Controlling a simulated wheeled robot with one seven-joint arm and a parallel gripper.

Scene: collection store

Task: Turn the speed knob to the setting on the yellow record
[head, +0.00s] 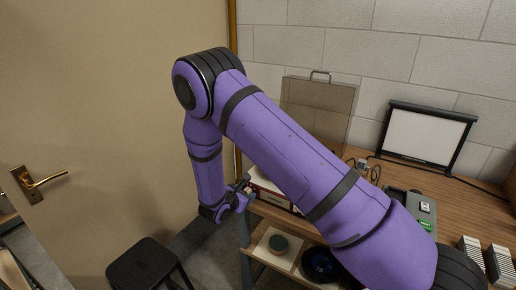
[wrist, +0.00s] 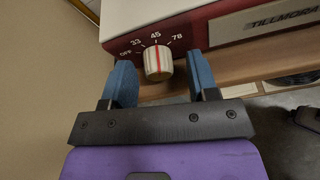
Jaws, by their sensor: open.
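The speed knob (wrist: 158,62) is cream with a red stripe, on the dark red front of the record player (wrist: 198,32). Its printed marks read OFF, 33, 45 and 78, and the stripe points up at about 45. My gripper (wrist: 161,72) is open, with one blue finger to the left of the knob and one to the right. Gaps show between the fingers and the knob. In the head view the record player (head: 272,191) is partly hidden behind my arm, and my gripper (head: 247,187) is at its front left. I cannot make out a yellow record.
The player stands on a wooden bench (head: 455,190) against a block wall. A black stool (head: 142,264) stands near the door (head: 110,130). A small screen (head: 424,134) stands at the back right.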

